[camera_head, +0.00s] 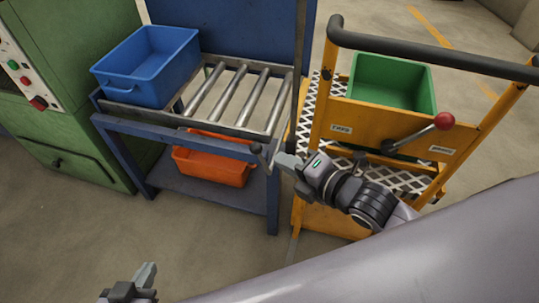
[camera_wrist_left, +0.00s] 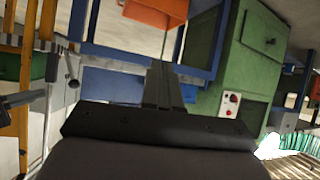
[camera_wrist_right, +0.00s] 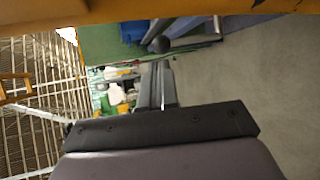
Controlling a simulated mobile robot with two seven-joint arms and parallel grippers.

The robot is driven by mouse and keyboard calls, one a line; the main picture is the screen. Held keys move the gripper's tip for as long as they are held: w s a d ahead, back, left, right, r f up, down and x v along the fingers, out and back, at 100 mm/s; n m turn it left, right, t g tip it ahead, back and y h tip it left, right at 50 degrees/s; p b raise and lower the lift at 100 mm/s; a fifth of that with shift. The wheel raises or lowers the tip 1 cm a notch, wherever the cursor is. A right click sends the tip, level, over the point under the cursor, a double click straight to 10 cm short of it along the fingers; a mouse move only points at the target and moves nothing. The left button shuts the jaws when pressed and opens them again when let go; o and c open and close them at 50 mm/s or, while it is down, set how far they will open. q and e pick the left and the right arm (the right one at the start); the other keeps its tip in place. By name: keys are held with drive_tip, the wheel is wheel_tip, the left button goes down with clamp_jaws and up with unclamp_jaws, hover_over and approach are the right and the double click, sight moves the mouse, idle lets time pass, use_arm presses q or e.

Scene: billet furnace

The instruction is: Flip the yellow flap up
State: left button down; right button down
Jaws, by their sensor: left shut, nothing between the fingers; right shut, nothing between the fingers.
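The yellow cart (camera_head: 355,125) stands at the right, with a yellow plate (camera_head: 335,221) low on its near side; I cannot tell for sure which plate is the flap. A yellow surface (camera_wrist_right: 150,14) spans the top of the right wrist view. My right gripper (camera_head: 280,163) is shut and empty, between the roller table and the cart, close to a dark ball knob (camera_head: 256,148). The knob also shows beyond the fingertips in the right wrist view (camera_wrist_right: 159,45). My left gripper (camera_head: 146,274) is shut and empty over the floor at the lower left, well away from the cart.
A roller table (camera_head: 170,130) carries a blue bin (camera_head: 150,68), with an orange bin (camera_head: 212,165) on its lower shelf. The cart holds a green bin (camera_head: 390,82) and a red-knobbed lever (camera_head: 443,121). A green machine (camera_head: 75,95) stands left. The front floor is clear.

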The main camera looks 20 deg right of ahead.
sight(260, 149)
drive_tip(key=b+x, duration=0.1)
drive_tip(key=x, duration=0.3)
drive_tip(key=shift+w+a+f, duration=0.15)
drive_tip(key=shift+w, duration=0.1)
use_arm(q)
drive_tip(key=shift+w+d+r+h, duration=0.3)
drive_tip(key=shift+w+d+r, duration=0.2)
drive_tip(key=shift+d+r, duration=0.1)
use_arm(e)
drive_tip(key=shift+w+a+f, duration=0.1)
drive_tip(key=shift+w+a, duration=0.05)
drive_tip(key=shift+w, duration=0.2)
use_arm(q)
drive_tip(key=shift+r, duration=0.1)
